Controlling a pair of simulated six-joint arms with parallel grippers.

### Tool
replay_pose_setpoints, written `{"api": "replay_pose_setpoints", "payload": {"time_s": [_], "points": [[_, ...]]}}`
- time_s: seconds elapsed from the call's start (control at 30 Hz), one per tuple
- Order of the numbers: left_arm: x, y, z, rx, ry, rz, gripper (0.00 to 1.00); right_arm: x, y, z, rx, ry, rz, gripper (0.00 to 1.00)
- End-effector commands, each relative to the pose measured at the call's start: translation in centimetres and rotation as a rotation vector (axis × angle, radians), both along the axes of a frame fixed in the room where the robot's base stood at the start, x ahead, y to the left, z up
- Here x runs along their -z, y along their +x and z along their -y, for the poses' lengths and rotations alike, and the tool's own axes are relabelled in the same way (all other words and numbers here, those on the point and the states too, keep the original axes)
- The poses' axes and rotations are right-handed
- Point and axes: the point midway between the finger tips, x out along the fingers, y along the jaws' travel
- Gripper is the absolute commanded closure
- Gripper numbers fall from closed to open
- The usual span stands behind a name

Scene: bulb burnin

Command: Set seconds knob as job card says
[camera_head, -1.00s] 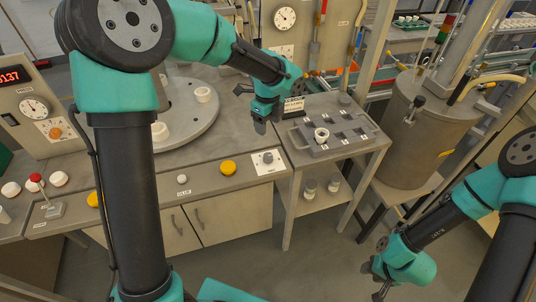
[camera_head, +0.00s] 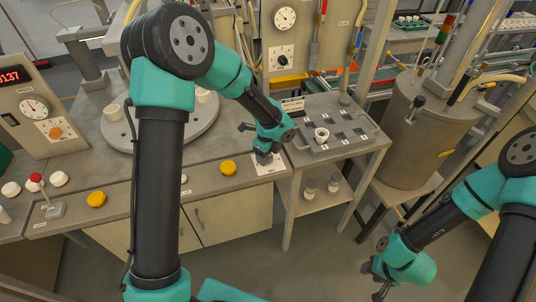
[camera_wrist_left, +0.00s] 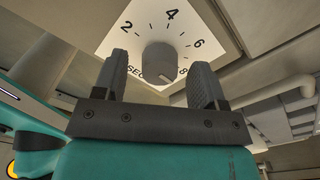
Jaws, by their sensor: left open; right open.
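The seconds knob (camera_wrist_left: 159,63) is a grey round knob on a white dial plate (camera_wrist_left: 125,38) with 2, 4, 6, 8 and "SEC" lettering. I cannot clearly tell which number it points to. My left gripper (camera_wrist_left: 160,78) is open, its fingers on either side of the knob in the left wrist view; contact cannot be told. In the head view the left gripper (camera_head: 264,158) hangs over the plate (camera_head: 268,168) at the bench's front edge and hides the knob. A small white card (camera_head: 292,104) stands behind the grey tray; its text is unreadable. My right gripper (camera_head: 379,284) is open, away from the bench.
A yellow button (camera_head: 228,168) sits just left of the plate. A grey tray (camera_head: 350,143) with a white ring-shaped part stands on the side table to the right. A round turntable (camera_head: 200,122) is behind left. A large grey drum (camera_head: 400,150) stands further right.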

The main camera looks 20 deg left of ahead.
Motion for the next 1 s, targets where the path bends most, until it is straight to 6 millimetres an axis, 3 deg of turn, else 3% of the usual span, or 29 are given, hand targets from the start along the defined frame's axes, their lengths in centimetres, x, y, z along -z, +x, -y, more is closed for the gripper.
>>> {"api": "replay_pose_setpoints", "payload": {"time_s": [0.27, 0.77, 1.0], "points": [[0.16, -0.01, 0.00, -0.001, 0.000, 0.000, 0.35, 0.00, 0.00, 0.00, 0.000, 0.000, 0.000, 0.57], [0.13, -0.01, 0.00, -0.001, 0.000, 0.000, 0.82, 0.00, 0.00, 0.00, 0.000, 0.000, 0.000, 0.57], [0.13, 0.00, -0.01, -0.011, 0.000, 0.000, 0.83, 0.00, 0.00, 0.00, 0.000, 0.000, 0.000, 0.57]]}}
